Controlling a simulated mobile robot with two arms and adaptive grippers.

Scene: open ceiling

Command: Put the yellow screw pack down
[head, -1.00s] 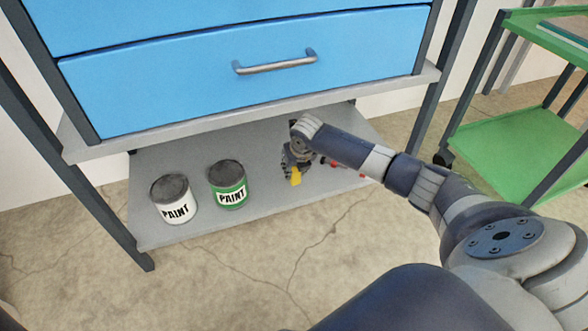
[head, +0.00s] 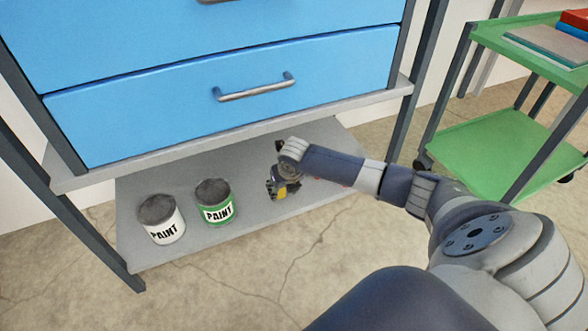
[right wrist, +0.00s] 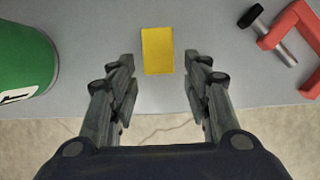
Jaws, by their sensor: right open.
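The yellow screw pack (right wrist: 158,50) lies on the grey lower shelf (right wrist: 110,18) in the right wrist view, just beyond the fingertips. My right gripper (right wrist: 158,72) is open, with one finger on each side of the near end of the pack and a gap to both. In the head view my right gripper (head: 275,190) is low over the shelf, right of the green paint can, and hides most of the pack. My left gripper is in neither view.
A green paint can (head: 215,203) and a white paint can (head: 161,220) stand left of the gripper. A red clamp (right wrist: 297,40) lies on the right. Blue drawers (head: 230,105) overhang the shelf. A green cart (head: 490,150) stands at the right.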

